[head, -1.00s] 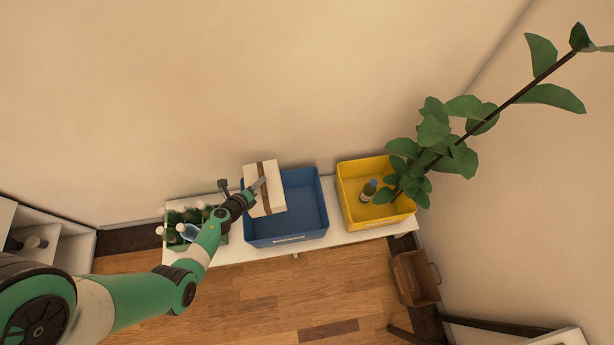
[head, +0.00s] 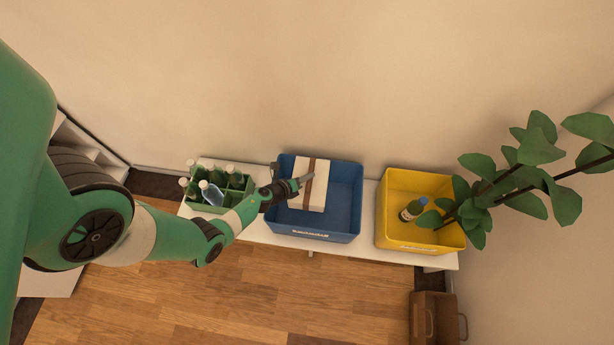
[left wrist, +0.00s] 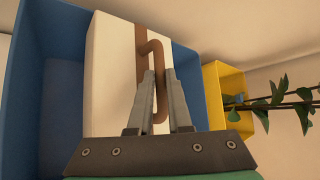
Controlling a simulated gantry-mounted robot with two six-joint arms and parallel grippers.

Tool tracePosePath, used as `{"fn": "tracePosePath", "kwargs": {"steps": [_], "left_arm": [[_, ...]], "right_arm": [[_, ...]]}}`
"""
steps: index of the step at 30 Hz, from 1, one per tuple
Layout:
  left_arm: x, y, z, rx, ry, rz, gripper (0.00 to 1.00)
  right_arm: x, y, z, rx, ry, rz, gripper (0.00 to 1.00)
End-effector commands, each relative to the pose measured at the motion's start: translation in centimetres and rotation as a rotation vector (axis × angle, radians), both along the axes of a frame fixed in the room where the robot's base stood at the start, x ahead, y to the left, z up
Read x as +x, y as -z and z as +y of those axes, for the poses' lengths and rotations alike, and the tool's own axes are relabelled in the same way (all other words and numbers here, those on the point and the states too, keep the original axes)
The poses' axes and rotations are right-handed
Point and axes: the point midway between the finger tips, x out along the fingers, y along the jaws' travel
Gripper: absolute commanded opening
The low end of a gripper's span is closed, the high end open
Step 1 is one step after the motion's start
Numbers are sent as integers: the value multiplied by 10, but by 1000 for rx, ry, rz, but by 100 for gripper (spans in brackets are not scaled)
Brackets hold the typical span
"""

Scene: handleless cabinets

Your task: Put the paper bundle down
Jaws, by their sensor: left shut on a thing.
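The paper bundle (head: 312,190) is a white block with a brown band around it. In the head view it is at the left part of the blue bin (head: 345,205), within the bin's outline; whether it touches the bin floor I cannot tell. My left gripper (head: 303,181) reaches over the bin's left wall. In the left wrist view the gripper (left wrist: 160,85) is shut on the brown band's loop at the bundle (left wrist: 110,65), with the blue bin wall (left wrist: 45,110) behind it. My right gripper is not in view.
A green crate (head: 235,183) with several bottles stands left of the blue bin on the white bench (head: 260,232). A yellow bin (head: 425,235) holding a bottle (head: 413,209) stands to the right. A leafy plant (head: 535,150) overhangs it. A brown box (head: 433,318) is on the floor.

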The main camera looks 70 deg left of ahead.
Motion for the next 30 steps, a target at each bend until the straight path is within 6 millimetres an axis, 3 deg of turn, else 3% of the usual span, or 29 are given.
{"fn": "tracePosePath", "kwargs": {"steps": [1,10,13,20,27,30], "left_arm": [[1,25,1,2,0,-2,0],[1,96,1,2,0,-2,0],[1,107,1,2,0,-3,0],[1,109,1,2,0,-2,0],[1,148,1,2,0,-2,0],[1,150,1,2,0,-2,0]], "right_arm": [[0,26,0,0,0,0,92],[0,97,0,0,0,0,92],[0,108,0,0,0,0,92],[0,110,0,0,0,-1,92],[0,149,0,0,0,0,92],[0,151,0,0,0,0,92]]}}
